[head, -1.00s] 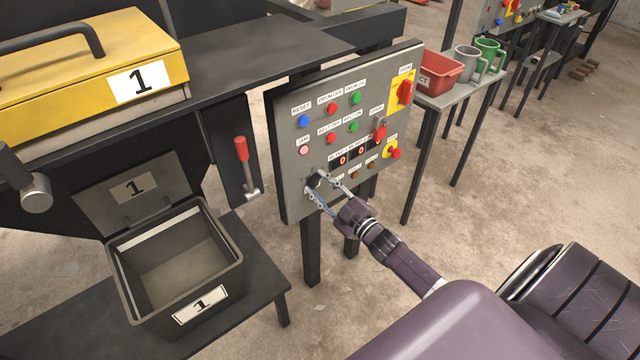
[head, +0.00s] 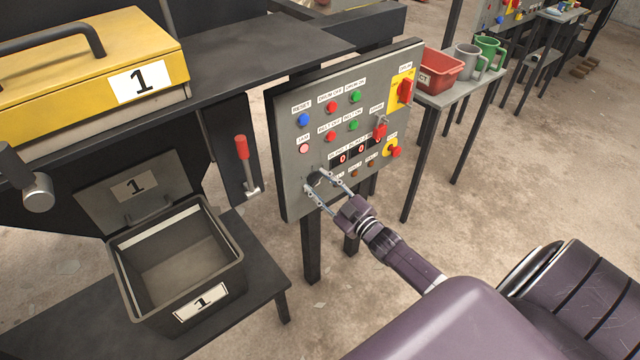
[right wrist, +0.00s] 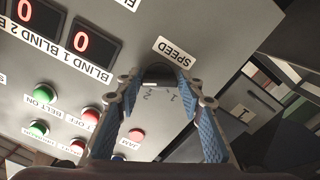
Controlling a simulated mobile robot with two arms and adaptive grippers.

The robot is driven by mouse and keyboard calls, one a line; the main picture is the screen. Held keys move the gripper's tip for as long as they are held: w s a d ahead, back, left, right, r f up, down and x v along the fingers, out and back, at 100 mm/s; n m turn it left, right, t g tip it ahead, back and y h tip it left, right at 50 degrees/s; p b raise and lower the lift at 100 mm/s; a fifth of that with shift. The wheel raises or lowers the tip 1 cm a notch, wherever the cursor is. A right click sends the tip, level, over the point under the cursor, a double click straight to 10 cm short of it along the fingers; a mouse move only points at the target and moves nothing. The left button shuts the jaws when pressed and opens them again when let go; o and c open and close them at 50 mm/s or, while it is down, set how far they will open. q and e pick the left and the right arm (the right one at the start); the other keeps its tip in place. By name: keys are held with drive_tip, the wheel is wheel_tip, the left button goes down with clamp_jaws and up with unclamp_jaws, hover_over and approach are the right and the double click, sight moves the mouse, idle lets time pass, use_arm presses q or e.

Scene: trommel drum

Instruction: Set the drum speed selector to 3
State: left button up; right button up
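The grey control panel (head: 290,165) stands upright in the head view. The speed selector (head: 314,180) is a dark knob low on its left side. In the right wrist view the dark knob (right wrist: 158,74) sits under the SPEED label (right wrist: 175,52), with the marks 1 and 2 visible beside it. Its pointer and a 3 mark cannot be made out. My right gripper (head: 319,179) is at the panel, its two fingers apart, one on either side of the knob. Contact with the knob cannot be made out. My left gripper is not in view.
Coloured buttons (head: 332,107) and red number displays (head: 361,149) lie above and right of the knob. A red-handled lever (head: 242,150) stands left of the panel. An open grey bin (head: 235,268) is at lower left. A red container (head: 440,72) stands on a side table.

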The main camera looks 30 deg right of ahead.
drive_tip(key=o, duration=0.3)
drive_tip(key=s+d, duration=0.1)
drive_tip(key=s, duration=1.1)
idle(0.3)
